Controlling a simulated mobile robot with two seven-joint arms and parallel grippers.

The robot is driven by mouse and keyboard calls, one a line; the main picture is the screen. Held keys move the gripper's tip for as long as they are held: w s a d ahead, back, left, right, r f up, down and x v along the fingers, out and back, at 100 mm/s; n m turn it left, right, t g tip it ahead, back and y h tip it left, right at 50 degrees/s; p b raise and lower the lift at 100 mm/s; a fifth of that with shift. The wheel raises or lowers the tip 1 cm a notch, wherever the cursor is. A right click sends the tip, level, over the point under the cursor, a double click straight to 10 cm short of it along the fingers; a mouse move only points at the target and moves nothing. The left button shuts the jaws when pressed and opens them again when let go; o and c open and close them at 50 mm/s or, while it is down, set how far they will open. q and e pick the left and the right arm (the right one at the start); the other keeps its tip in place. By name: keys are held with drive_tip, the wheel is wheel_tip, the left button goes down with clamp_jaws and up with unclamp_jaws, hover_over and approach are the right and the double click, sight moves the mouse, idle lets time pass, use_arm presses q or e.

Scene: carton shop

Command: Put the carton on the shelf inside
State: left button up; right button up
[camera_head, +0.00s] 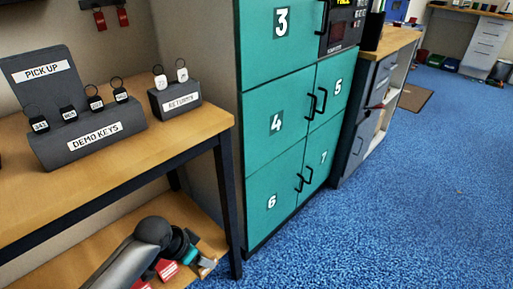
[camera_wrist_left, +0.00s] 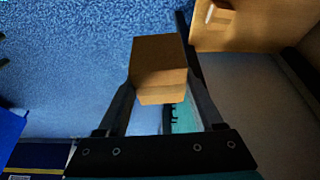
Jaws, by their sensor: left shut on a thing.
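A small brown carton (camera_wrist_left: 160,60) sits between the two dark fingers of my left gripper (camera_wrist_left: 160,78) in the left wrist view. The fingers are shut on its sides, and blue floor shows behind it. In the head view my left arm comes in at the bottom, with the left gripper (camera_head: 203,264) low by the bench's lower shelf; the carton cannot be made out clearly there. The teal locker cabinet (camera_head: 282,92) has numbered doors, and the doors in view look closed. No locker interior shows. My right gripper is not in view.
A wooden bench (camera_head: 190,128) with a demo keys stand (camera_head: 90,140) and a returns box (camera_head: 178,101) is at left. Its dark leg (camera_head: 229,205) stands close to my left gripper. Blue carpet (camera_head: 400,190) is open at right.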

use_arm(q)
drive_tip(key=w+d+r, duration=0.2)
drive_tip(key=d+r, duration=0.5)
drive_tip(key=r, duration=0.4)
drive_tip(key=w+d+r, duration=0.1)
drive_tip(key=d+r, duration=0.7)
drive_tip(key=r, duration=0.2)
drive_tip(key=s+a+r+n+y, duration=0.2)
drive_tip(key=s+a+r+n, duration=0.3)
drive_tip(key=s+r+n, duration=0.1)
wheel_tip(320, 180, up, 2)
drive_tip(key=shift+s+r+n+t, duration=0.2)
drive_tip(key=shift+s+n+t, duration=0.1)
drive_tip(key=shift+n+t, duration=0.15)
drive_tip(key=shift+w+a+r, duration=0.1)
